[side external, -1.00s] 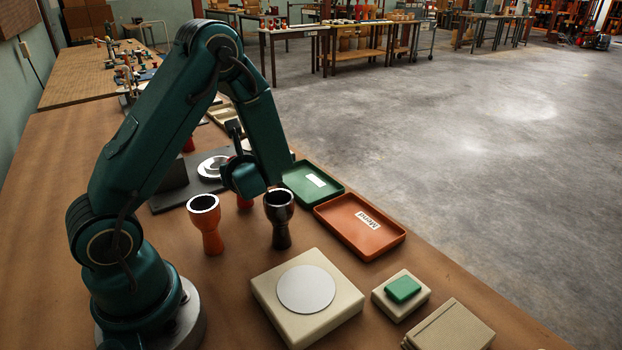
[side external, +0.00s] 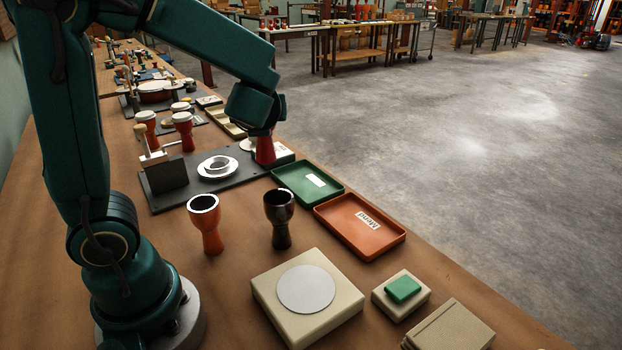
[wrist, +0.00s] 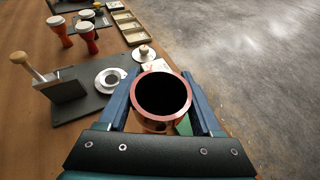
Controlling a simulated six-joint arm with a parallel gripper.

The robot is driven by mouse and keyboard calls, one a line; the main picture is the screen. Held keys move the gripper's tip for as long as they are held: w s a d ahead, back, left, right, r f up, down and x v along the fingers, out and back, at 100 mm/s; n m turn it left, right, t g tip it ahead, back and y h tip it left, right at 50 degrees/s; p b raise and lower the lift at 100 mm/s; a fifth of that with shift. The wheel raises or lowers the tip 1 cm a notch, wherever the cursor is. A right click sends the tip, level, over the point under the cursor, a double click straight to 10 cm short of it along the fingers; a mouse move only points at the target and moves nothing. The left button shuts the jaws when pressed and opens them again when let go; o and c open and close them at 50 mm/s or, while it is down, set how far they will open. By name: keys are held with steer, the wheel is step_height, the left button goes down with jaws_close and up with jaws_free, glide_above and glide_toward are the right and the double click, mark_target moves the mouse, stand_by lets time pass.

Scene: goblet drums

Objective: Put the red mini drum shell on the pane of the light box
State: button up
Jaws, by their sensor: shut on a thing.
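My gripper (side external: 263,130) is shut on the red mini drum shell (side external: 265,150), whose lower part shows below the gripper in the side view. In the wrist view the shell's round open mouth and reddish rim (wrist: 165,121) sit between my two blue fingers (wrist: 160,92). The light box (side external: 266,287) is a cream square box at the front of the table. Its round white pane (side external: 306,289) is bare. The gripper and shell are well behind the box, near the dark board's far right end.
An orange goblet shell (side external: 205,222) and a black one (side external: 280,218) stand behind the light box. Green (side external: 306,184) and orange (side external: 360,226) trays lie to the right. A cream block with a green pad (side external: 402,291) is beside the box. A dark board (side external: 205,186) carries fixtures.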

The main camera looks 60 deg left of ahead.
steer(key=d+r+m+t+h, duration=0.3)
steer(key=d+m+h, duration=0.1)
steer(key=d, duration=0.4)
steer(key=d+r+m+t+h, duration=0.3)
steer(key=d+m, duration=0.1)
steer(key=d, duration=0.3)
steer(key=s+d+f+n+g+y, duration=0.1)
steer(key=s+f+n+g+y, duration=0.1)
steer(key=s+f+n+g, duration=0.75)
steer(key=s+d+f+n+g+y, duration=0.1)
steer(key=s+f+n+g, duration=0.35)
steer(key=n+g, duration=1.05)
steer(key=w+d+r+n+t+h, duration=0.15)
steer(key=d+r+n+h, duration=0.35)
steer(key=d+n+h, duration=0.85)
steer(key=w+a+n+t+h, duration=0.5)
steer(key=n+t+h, duration=0.1)
steer(key=n+h, duration=0.15)
steer(key=shift+n, duration=0.35)
steer(key=shift+f, duration=3.75)
